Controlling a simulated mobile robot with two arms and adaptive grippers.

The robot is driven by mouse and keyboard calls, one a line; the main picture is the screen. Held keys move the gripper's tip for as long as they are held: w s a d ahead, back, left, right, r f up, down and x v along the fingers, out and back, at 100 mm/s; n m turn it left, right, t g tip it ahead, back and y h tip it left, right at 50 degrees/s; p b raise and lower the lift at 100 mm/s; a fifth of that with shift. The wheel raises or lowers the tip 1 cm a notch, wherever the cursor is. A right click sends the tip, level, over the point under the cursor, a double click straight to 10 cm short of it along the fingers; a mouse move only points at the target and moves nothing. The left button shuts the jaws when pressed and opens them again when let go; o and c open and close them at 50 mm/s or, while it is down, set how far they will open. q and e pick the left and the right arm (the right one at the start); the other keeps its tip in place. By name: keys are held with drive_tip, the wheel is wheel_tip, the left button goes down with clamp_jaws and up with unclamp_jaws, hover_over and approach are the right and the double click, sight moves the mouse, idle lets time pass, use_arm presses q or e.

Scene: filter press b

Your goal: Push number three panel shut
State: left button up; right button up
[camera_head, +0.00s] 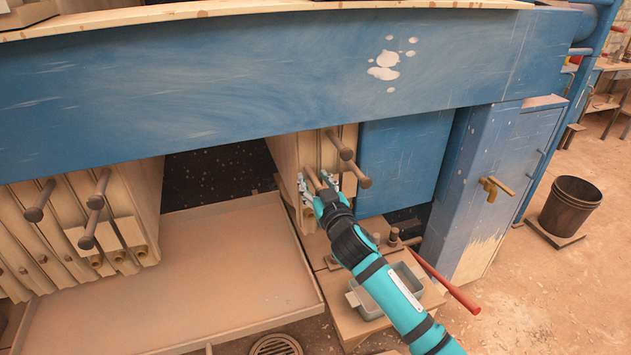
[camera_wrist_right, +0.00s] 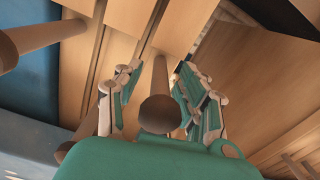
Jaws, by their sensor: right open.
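Tan filter panels stand in two groups under the blue beam, a left stack (camera_head: 50,230) and a right stack (camera_head: 285,158), with a dark gap between them. No number is readable, so I cannot tell which panel is number three. My right gripper (camera_head: 319,188) is at the front of the right stack, its open fingers on either side of a panel's handle. In the right wrist view the gripper (camera_wrist_right: 158,78) has the brown round-ended handle (camera_wrist_right: 160,112) between its fingers, with no clear grip on it. My left gripper is not in view.
Other peg handles (camera_head: 341,146) stick out close to the right gripper. A tan tray (camera_head: 225,285) lies below the gap. A blue cabinet (camera_head: 490,170), a red bar (camera_head: 447,283) and a grey box (camera_head: 405,284) are to the right. A dark bucket (camera_head: 570,207) stands on the floor.

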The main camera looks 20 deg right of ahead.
drive_tip(key=shift+c, duration=0.4)
clamp_jaws()
